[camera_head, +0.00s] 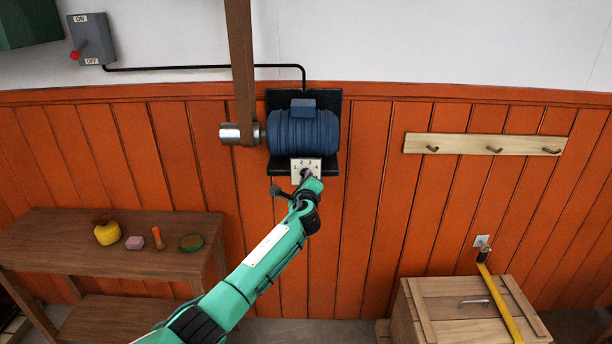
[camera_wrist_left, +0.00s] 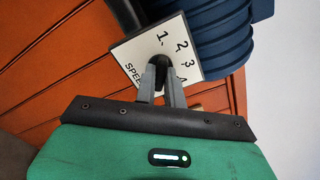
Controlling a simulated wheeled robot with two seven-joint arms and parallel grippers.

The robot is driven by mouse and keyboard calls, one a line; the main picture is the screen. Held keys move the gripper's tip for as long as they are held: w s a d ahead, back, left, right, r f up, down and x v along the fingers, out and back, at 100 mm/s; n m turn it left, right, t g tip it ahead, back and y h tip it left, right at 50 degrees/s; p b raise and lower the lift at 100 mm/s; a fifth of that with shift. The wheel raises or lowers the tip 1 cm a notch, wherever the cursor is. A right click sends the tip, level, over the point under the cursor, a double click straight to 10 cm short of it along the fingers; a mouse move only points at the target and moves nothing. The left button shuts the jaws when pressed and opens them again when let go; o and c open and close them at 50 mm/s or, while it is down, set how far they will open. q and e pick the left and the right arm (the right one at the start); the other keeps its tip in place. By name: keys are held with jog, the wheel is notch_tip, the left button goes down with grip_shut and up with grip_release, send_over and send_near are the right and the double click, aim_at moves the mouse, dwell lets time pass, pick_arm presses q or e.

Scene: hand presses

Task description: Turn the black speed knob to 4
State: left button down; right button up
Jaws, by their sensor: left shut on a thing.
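The white speed plate (camera_head: 298,163) sits on the wall below the blue motor (camera_head: 303,132). In the left wrist view the plate (camera_wrist_left: 186,58) appears tilted, with numbers 1, 2, 3 and 4 and part of the word SPEED. The black speed knob (camera_wrist_left: 159,61) is at the middle of the plate. My left gripper (camera_head: 306,176) reaches up to the plate, and its two grey fingers (camera_wrist_left: 161,72) are shut on the knob, one on each side. The fingers hide much of the knob and part of the 4, so I cannot tell which number it points to. My right gripper is out of view.
A brown belt (camera_head: 242,70) runs down to a metal pulley (camera_head: 240,133) left of the motor. A grey ON/OFF switch box (camera_head: 92,42) is at upper left. A wooden bench (camera_head: 60,235) with small items stands left, a crate (camera_head: 450,310) right.

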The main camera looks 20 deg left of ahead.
pick_arm(q)
jog(key=m+p, duration=0.2)
jog(key=m, duration=0.2)
jog(key=shift+r+m, duration=0.1)
jog(key=shift+m, duration=0.2)
dwell(0.3)
jog(key=c, duration=1.5)
grip_release()
jog(key=b+v, duration=0.3)
jog(key=v, duration=1)
jog(key=shift+s, duration=0.35)
